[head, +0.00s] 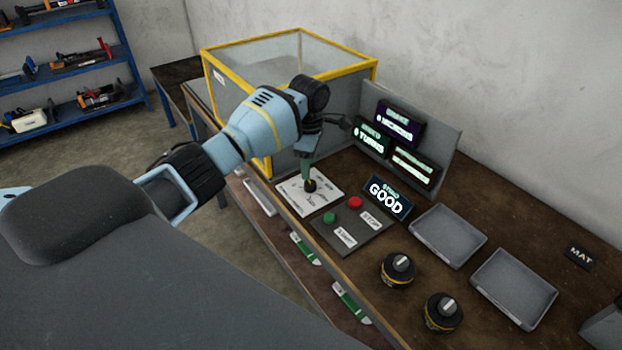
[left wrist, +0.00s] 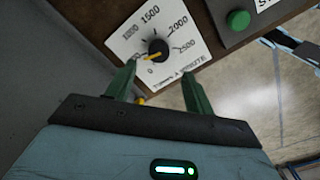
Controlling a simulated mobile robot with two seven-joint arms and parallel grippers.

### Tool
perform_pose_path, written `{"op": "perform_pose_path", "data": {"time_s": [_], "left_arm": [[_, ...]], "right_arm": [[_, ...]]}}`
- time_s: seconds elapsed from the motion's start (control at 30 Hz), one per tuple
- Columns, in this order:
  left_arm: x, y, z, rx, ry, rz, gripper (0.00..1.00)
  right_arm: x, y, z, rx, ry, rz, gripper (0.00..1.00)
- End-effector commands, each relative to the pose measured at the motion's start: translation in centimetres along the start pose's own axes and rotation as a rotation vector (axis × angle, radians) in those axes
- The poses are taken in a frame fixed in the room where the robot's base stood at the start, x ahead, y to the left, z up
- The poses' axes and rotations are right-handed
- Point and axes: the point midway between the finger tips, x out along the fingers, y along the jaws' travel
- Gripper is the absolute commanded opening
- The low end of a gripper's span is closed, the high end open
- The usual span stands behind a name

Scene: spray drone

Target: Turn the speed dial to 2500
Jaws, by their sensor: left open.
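The speed dial is a black knob (left wrist: 158,49) with a yellow pointer on a white plate (left wrist: 118,42). Its printed marks include 0, 1500, 2000 and 2500. The pointer aims to the lower left, at a mark partly hidden by a finger, just past 0. In the head view the dial plate (head: 327,201) lies at the bench's front edge. My left gripper (left wrist: 158,67) is open, its green fingers apart on the near side of the knob, nothing between them. In the head view the left gripper (head: 306,170) is over the dial, partly covering it. My right gripper is not in view.
A green button (head: 329,218) and a red button (head: 355,202) sit right beside the dial plate. A display (head: 387,197) reads GOOD. Lit displays (head: 398,128) stand behind. A yellow-framed box (head: 290,60) stands close to the left arm. Grey trays (head: 448,236) and black knobbed pots (head: 397,270) stand right.

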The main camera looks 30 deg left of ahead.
Motion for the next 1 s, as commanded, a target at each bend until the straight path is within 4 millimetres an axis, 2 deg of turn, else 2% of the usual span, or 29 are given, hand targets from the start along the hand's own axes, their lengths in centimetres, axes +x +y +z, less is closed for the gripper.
{"op": "perform_pose_path", "data": {"time_s": [0.2,0.4,0.6,0.83,1.0], "left_arm": [[3.3,-0.1,0.1,0.001,0.001,-0.003,0.53],[5.8,-0.1,0.1,0.002,0.0,-0.002,0.53],[6.8,-0.1,0.1,0.003,0.0,0.001,0.53],[6.8,-0.1,0.1,0.003,0.0,0.0,0.53],[6.8,-0.1,0.1,0.003,0.0,0.0,0.32]], "right_arm": [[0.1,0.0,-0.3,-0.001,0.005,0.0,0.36],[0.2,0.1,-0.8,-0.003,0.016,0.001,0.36],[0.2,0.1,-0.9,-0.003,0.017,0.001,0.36],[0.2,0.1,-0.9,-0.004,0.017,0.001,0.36],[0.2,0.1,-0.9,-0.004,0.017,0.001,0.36]]}}
